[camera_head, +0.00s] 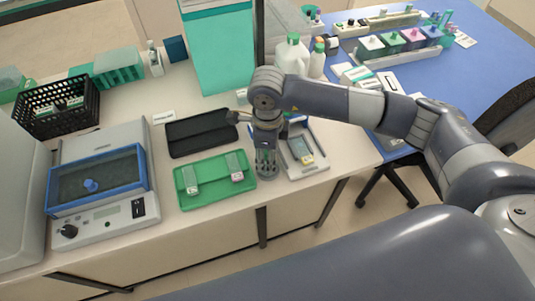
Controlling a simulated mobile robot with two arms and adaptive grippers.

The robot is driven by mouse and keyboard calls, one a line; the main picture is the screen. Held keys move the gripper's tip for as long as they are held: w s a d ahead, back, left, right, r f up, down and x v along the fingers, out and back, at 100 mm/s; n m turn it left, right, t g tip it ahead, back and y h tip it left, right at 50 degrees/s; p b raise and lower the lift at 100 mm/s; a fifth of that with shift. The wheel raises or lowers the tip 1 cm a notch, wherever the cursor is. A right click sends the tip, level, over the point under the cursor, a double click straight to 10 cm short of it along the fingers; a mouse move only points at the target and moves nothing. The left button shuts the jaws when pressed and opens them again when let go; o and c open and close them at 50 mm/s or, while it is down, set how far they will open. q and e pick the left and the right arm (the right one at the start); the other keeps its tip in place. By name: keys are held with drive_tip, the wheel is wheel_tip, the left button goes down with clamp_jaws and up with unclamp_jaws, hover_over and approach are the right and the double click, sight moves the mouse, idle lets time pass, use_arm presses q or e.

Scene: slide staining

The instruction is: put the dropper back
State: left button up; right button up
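My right arm reaches in from the right, and its gripper (266,165) points down at the bench, just right of the green tray (206,196). The wrist and the viewing angle hide the space between its fingers. I cannot tell whether it holds anything. I cannot make out the dropper clearly. A small dark-ended piece (232,117) sticks out left of the wrist, and I cannot tell what it is. My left gripper is not in view.
A black open case (202,133) lies behind the tray. A device with a slide on it (302,152) stands right of the gripper. A blue-framed heater (97,181) and black basket (60,106) are left. White bottles (292,56) and staining jars (398,42) stand behind.

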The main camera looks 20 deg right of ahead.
drive_tip(key=shift+r+p, duration=0.2)
drive_tip(key=shift+p, duration=0.3)
wheel_tip(320, 180, up, 4)
drive_tip(key=b, duration=0.3)
drive_tip(key=shift+w+d+f, duration=0.1)
drive_tip(key=shift+f, duration=0.1)
wheel_tip(320, 180, up, 6)
drive_tip(key=shift+f+b, duration=0.1)
drive_tip(key=shift+b, duration=0.6)
drive_tip(key=shift+r, duration=0.6)
drive_tip(key=shift+f, duration=0.1)
